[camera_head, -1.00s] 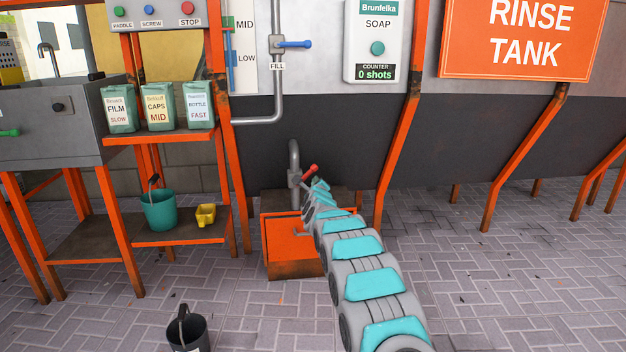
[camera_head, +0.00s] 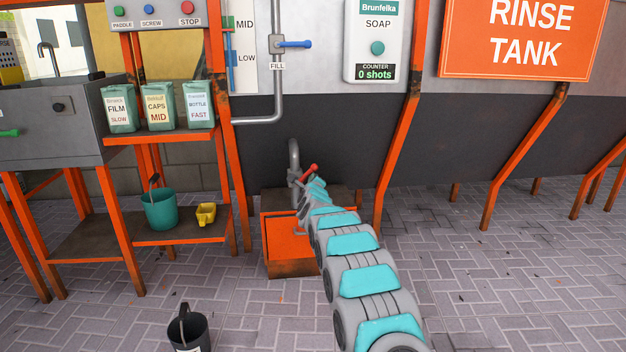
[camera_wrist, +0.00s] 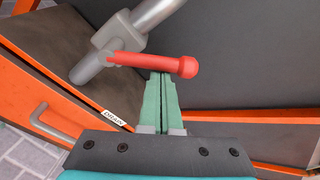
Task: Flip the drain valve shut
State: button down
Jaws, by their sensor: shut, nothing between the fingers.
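The drain valve has a red lever (camera_head: 310,173) on a grey pipe (camera_head: 294,160) above an orange box at the tank's foot. In the wrist view the red lever (camera_wrist: 150,60) lies across the picture, from the grey pipe body (camera_wrist: 120,42) to its round knob at right. The lever sticks out sideways from the pipe. My gripper (camera_wrist: 160,78) is shut and empty, its green fingertips at the lever's near side, close to the knob. They seem to touch or nearly touch it. In the head view my arm hides the gripper. A "DRAIN" label (camera_wrist: 114,117) shows beside the fingers.
The orange box (camera_head: 290,245) with a handle stands below the valve. An orange tank leg (camera_head: 398,150) rises to the right. A shelf with a teal bucket (camera_head: 160,211) and yellow scoop stands left. A dark bucket (camera_head: 187,330) is on the floor in front.

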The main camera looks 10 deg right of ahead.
jog(key=shift+a+r+n+p, duration=0.2)
jog(key=shift+r+n+p, duration=0.15)
jog(key=shift+n+p, duration=0.15)
jog(key=shift+a+r+n+p, duration=0.45)
jog(key=shift+r+n+p, duration=0.15)
jog(key=shift+n+p, duration=0.35)
jog(key=a+n, duration=0.1)
jog(key=n, duration=0.1)
jog(key=a+r+n+p, duration=0.1)
jog(key=n, duration=0.1)
jog(key=shift+a+t+h+p, duration=0.2)
jog(key=shift+t+h+p, duration=0.1)
jog(key=shift+a, duration=0.15)
